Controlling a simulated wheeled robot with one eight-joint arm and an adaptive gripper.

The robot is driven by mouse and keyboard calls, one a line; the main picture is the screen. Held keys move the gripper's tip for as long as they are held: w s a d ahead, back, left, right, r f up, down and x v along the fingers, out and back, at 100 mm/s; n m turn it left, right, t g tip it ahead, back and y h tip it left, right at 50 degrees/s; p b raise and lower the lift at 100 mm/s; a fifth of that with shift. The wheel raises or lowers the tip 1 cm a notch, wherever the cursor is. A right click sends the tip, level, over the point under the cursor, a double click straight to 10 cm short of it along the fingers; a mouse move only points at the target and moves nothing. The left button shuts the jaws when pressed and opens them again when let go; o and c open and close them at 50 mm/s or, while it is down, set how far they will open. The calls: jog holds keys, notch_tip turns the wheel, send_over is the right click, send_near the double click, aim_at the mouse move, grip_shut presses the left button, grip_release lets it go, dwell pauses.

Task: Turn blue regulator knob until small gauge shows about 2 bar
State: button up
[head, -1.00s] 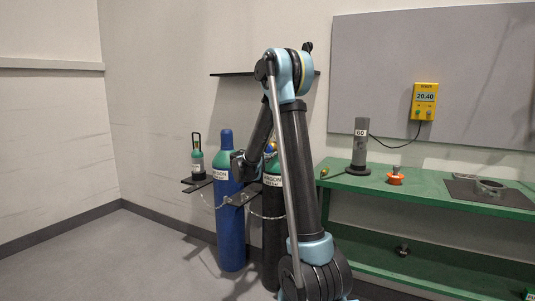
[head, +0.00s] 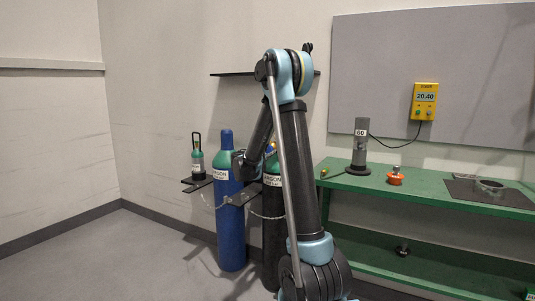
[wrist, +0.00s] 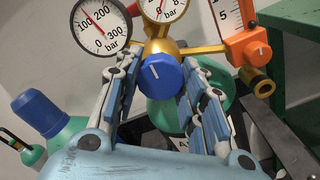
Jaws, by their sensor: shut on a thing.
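The blue regulator knob (wrist: 160,74) faces me in the wrist view, with a white line on its front. My gripper (wrist: 163,80) is shut on it, one finger on each side. The small gauge (wrist: 164,9) sits just above the knob; its top is cut off by the frame edge. It has a red needle and a bar scale, but I cannot read the value surely. The larger gauge (wrist: 102,27), marked to 300 bar, is at its left. In the head view the knob and fingers are hidden behind my arm.
An orange flowmeter (wrist: 238,45) stands close to the right of the knob. A blue cylinder (head: 230,225) and a dark one (head: 271,235) stand by the wall. The green bench (head: 440,193) is at the right. Open floor lies at the left.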

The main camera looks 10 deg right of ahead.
jog(key=m, duration=1.2)
jog(key=shift+s+f, duration=0.1)
jog(key=shift+s, duration=0.05)
jog(key=shift+m, duration=0.4)
jog(key=o, duration=1)
jog(key=shift+o, duration=0.2)
jog(key=v, duration=1.2)
